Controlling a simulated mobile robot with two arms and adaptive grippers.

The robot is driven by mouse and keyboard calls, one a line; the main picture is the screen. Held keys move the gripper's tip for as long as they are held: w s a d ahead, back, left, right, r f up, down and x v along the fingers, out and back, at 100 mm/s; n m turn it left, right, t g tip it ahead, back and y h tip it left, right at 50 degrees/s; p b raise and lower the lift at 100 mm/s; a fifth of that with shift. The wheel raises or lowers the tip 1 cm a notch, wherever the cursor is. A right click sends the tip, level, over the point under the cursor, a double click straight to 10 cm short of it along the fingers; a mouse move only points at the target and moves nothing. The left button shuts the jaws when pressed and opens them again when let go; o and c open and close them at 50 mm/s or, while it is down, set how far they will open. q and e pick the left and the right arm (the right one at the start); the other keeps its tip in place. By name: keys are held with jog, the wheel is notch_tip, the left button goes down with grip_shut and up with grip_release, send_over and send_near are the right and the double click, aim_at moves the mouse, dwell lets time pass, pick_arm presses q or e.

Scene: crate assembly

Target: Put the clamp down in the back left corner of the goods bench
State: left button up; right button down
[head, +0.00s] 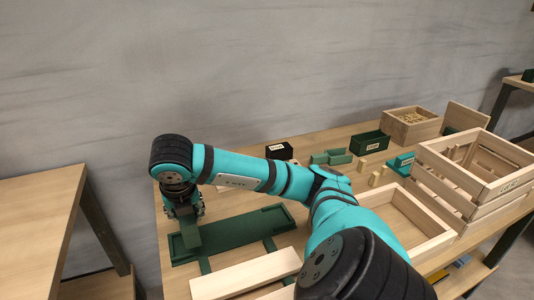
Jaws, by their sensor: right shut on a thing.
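My right arm reaches from the bottom right across the goods bench (345,138) to its back left corner. My right gripper (187,214) points down there and is shut on the clamp (190,234), seen as a dark green piece below the fingers. The clamp is partly hidden by the gripper and overlaps the left end of a long green tray-like fixture (245,228) in the picture. I cannot tell whether the clamp touches the bench top or the fixture. My left gripper is not in view.
A black labelled box (279,151), a dark green box (370,142), and several small green and wooden blocks stand along the back. Wooden crates (412,125) fill the right side. Pale planks (245,275) lie in front. Another wooden table (40,215) stands left, across a gap.

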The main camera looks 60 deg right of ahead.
jog(key=w+d, duration=0.3)
jog(key=w, duration=0.1)
jog(key=w+d+f, duration=0.1)
jog(key=w+d, duration=0.6)
jog(key=w, duration=0.1)
jog(key=shift+d+f+p, duration=0.25)
jog(key=shift+p, duration=0.05)
jog(key=shift+w+f, duration=0.1)
jog(key=shift+f, duration=0.1)
notch_tip(320, 180, down, 3)
jog(key=shift+d+f, duration=0.1)
jog(key=shift+f, duration=0.1)
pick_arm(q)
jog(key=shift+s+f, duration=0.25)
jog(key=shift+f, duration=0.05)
pick_arm(e)
jog(key=c, duration=0.9)
grip_release()
